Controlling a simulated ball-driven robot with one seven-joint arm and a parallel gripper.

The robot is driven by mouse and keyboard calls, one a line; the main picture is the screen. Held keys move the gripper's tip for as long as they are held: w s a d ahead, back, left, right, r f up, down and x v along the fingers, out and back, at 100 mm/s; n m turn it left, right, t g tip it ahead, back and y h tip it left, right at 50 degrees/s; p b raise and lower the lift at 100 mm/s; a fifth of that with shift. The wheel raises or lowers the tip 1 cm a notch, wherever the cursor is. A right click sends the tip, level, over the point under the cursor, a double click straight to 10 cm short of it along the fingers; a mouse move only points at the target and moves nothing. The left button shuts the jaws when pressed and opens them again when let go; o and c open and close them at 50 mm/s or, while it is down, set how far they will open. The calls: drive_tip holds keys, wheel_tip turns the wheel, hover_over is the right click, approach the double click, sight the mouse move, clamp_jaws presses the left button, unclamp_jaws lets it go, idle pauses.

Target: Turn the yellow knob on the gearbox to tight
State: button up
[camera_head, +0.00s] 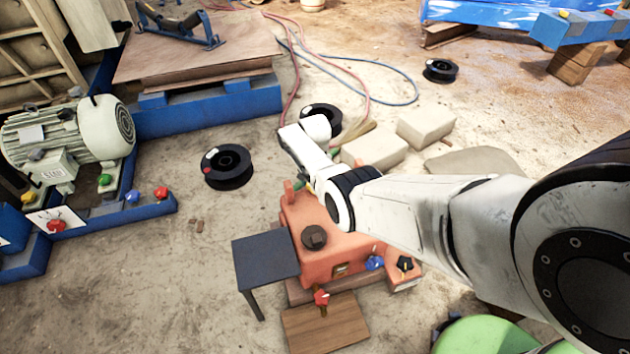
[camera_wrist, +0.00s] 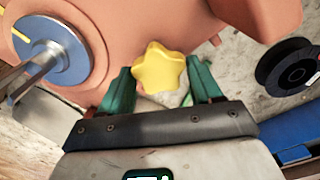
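The gearbox is an orange-red housing (camera_head: 345,249) on the floor in the head view; its orange casing (camera_wrist: 150,20) fills the top of the wrist view. The yellow knob (camera_wrist: 158,68) is star-shaped and sits at the casing's edge in the wrist view. My gripper (camera_wrist: 161,80) is open, with one green finger on each side of the knob. In the head view my wrist covers much of this side. I cannot read any tight marking.
A metal shaft with a blue-grey disc (camera_wrist: 55,52) sticks out close to the left finger. Black spools (camera_head: 228,166) and pale blocks (camera_head: 375,150) lie behind the gearbox. A small dark table (camera_head: 265,258) stands at its left.

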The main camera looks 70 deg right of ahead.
drive_tip(key=o, duration=0.3)
drive_tip(key=shift+o, duration=0.2)
wheel_tip(320, 180, up, 11)
drive_tip(key=p, duration=0.5)
drive_tip(key=shift+p, duration=0.35)
drive_tip(key=shift+f, duration=0.1)
